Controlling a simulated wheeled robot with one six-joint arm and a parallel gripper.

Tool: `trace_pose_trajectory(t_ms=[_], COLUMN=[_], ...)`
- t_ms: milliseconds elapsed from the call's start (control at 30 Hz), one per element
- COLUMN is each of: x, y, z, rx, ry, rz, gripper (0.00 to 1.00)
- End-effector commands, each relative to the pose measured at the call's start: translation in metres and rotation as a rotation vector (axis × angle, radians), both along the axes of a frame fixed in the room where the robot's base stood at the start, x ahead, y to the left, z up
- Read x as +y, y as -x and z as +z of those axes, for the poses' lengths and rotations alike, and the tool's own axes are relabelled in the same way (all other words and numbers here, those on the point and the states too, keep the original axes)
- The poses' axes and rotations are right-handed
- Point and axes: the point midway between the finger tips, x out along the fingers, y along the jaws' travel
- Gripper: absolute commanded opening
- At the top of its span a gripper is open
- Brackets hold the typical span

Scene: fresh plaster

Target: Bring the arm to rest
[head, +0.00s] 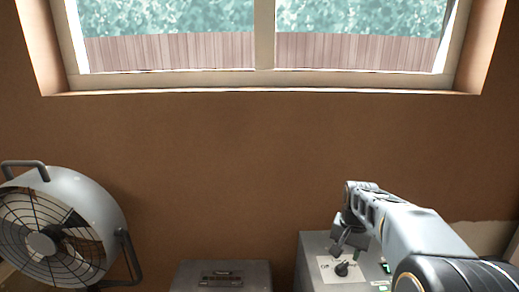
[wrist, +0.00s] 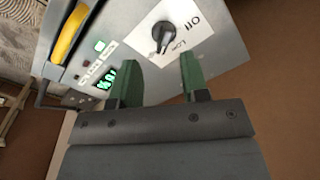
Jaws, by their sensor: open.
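My gripper (wrist: 157,82) is open and empty in the wrist view, its two green fingers apart. It is close to a grey control box (wrist: 222,52) with a dark rotary knob (wrist: 163,35) on a white label. The label reads "Off" and "Low". The knob lies beyond the fingertips, and nothing shows between the fingers. In the head view my gripper (head: 352,238) reaches down over the control box (head: 312,255) at the lower right, near the knob (head: 342,269). My forearm covers part of the box there.
A large drum fan (head: 65,225) stands at the lower left. A grey case (head: 222,275) sits at the bottom middle. A window (head: 264,84) is set in the brown wall (head: 200,150) behind.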

Motion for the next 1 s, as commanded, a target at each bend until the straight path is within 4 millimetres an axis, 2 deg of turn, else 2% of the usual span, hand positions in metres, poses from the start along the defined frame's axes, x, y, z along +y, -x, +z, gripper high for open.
trace_pose_trajectory(t_ms=[33,200,300,400,567,667,1000], x=[0.012,0.046,0.061,0.071,0.081,0.085,0.085], y=[0.020,0.082,0.113,0.136,0.153,0.153,0.153], z=[-0.002,-0.013,-0.019,-0.023,-0.018,-0.012,-0.012], rx=[-0.021,-0.103,-0.145,-0.179,-0.223,-0.247,-0.247], ry=[0.008,0.047,0.065,0.075,0.085,0.091,0.091], rz=[0.094,0.383,0.485,0.532,0.564,0.573,0.573], gripper=[0.41,0.41,0.41,0.41,0.41,0.41,0.41])
